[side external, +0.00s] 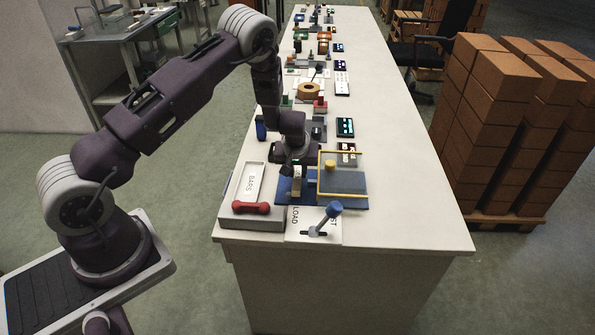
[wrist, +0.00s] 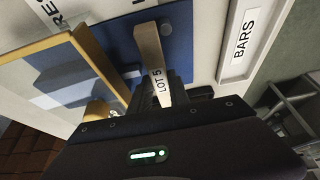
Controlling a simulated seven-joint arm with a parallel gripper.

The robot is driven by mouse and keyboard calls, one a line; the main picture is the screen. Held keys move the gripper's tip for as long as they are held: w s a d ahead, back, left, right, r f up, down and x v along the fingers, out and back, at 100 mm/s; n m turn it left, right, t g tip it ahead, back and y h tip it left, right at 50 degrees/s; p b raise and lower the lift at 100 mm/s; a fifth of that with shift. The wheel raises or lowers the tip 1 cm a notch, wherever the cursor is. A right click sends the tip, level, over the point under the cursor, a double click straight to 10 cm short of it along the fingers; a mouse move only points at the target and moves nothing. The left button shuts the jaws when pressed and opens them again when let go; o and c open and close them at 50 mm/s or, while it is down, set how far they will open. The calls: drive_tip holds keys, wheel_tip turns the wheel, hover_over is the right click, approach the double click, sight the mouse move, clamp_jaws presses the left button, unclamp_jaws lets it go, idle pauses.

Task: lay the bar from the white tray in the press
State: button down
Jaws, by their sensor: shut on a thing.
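My gripper (side external: 292,170) is shut on a tan bar (wrist: 150,52) with a "LOT 5" label, which juts out from the fingers in the wrist view. The bar is over the blue base (wrist: 182,42) of the press; I cannot tell whether it touches it. The press (side external: 352,188) has a yellow-framed clear guard (side external: 342,153) and a yellow knob (side external: 331,164), right of my gripper in the side view. The white tray (side external: 228,203), labelled BARS, is left of my gripper; its label also shows in the wrist view (wrist: 243,40).
A red handle (side external: 251,207) lies across the tray's near end. A lever with a blue knob (side external: 334,208) stands on a lettered white plate in front of the press. Several small devices line the bench behind. The bench's right side (side external: 420,212) is clear.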

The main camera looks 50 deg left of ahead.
drive_tip(key=shift+f, duration=0.1)
drive_tip(key=shift+f, duration=0.4)
drive_tip(key=shift+f, duration=0.1)
drive_tip(key=c, duration=1.2)
unclamp_jaws()
drive_tip(key=shift+c, duration=0.2)
